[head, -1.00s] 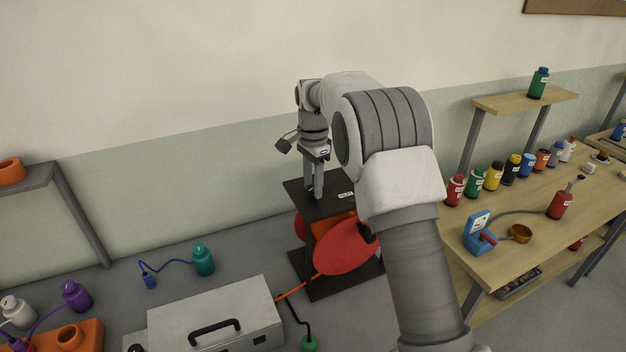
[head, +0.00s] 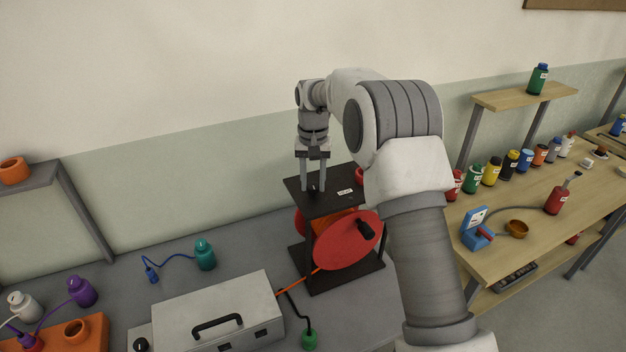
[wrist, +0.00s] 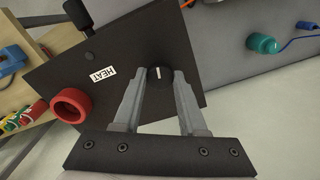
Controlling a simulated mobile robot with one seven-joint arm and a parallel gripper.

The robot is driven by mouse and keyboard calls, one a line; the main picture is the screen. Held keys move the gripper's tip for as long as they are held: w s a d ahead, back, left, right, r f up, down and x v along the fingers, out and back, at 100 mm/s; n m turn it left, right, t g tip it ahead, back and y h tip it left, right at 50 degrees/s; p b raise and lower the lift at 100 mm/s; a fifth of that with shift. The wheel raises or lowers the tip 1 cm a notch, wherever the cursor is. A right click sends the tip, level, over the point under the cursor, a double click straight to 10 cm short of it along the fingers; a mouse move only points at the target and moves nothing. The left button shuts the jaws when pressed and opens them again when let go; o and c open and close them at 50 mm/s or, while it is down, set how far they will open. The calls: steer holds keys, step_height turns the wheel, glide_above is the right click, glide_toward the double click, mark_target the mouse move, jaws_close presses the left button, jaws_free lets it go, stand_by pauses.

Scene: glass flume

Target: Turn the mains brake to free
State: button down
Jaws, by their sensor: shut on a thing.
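A black knob (wrist: 158,76) with a white line sits on the dark top plate (wrist: 120,58) of the reel stand; I take it for the mains brake. In the wrist view its white line points up the picture. My gripper (wrist: 159,82) points down from above with one finger on each side of the knob, shut on it. In the head view my gripper (head: 313,188) stands at the left part of the stand's top plate (head: 336,204), and the knob is mostly hidden. A white label (wrist: 103,76) on the plate seems to read HEAT.
A red ring (wrist: 70,105) stands at the plate's edge. Below the plate is a red reel disc (head: 345,240) with an orange cable. A grey case (head: 215,312) and a teal bottle (head: 205,255) are left of it. A wooden table (head: 520,235) with several bottles stands right.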

mark_target(313, 185)
steer(key=shift+n, duration=1.2)
steer(key=shift+w, duration=0.1)
steer(key=shift+c, duration=2.3)
jaws_free()
steer(key=shift+r, duration=0.1)
step_height(313, 185, up, 17)
steer(key=shift+r+p, duration=0.15)
steer(key=shift+p, duration=0.15)
